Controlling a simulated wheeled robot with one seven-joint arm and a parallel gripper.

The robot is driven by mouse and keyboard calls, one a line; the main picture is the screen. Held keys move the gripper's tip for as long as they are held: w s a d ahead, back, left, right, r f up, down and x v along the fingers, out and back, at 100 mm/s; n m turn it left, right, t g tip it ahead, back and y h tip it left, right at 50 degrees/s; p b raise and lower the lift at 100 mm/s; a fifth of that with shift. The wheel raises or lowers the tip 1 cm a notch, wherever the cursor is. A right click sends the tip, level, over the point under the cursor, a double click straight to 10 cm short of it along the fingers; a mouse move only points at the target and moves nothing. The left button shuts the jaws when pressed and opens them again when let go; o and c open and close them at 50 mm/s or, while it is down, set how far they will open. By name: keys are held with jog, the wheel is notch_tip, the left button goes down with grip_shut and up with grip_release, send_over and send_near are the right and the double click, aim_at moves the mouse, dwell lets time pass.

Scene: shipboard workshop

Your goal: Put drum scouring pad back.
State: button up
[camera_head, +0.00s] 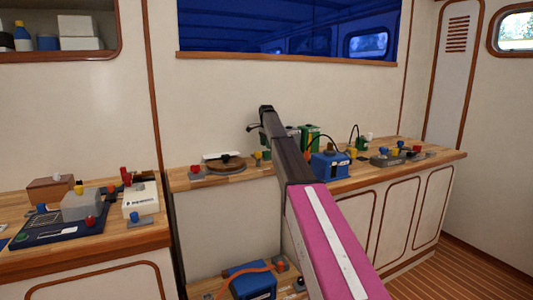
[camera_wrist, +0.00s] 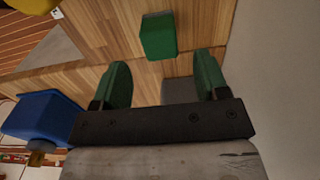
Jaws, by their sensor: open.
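No object in view is plainly a drum scouring pad. A small green block (camera_wrist: 158,36), which may be it, lies on the wooden worktop in the wrist view. My gripper (camera_wrist: 162,80) has two green fingers spread apart with nothing held between them. The block is beyond the fingertips, roughly centred between them and apart from both. In the head view my arm reaches over the back worktop (camera_head: 445,157) and hides part of it; I cannot make out the gripper there. A green box-like thing (camera_head: 309,137) stands just right of the arm.
A blue box (camera_head: 329,165) stands right of my arm; a blue box also shows in the wrist view (camera_wrist: 45,118). A round brown disc (camera_head: 224,164) lies left of the arm. Several small devices crowd the worktop's right part. The left bench holds a white box (camera_head: 140,199) and a dark blue panel.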

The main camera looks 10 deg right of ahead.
notch_tip(320, 180, up, 6)
jog(key=shift+f, duration=0.1)
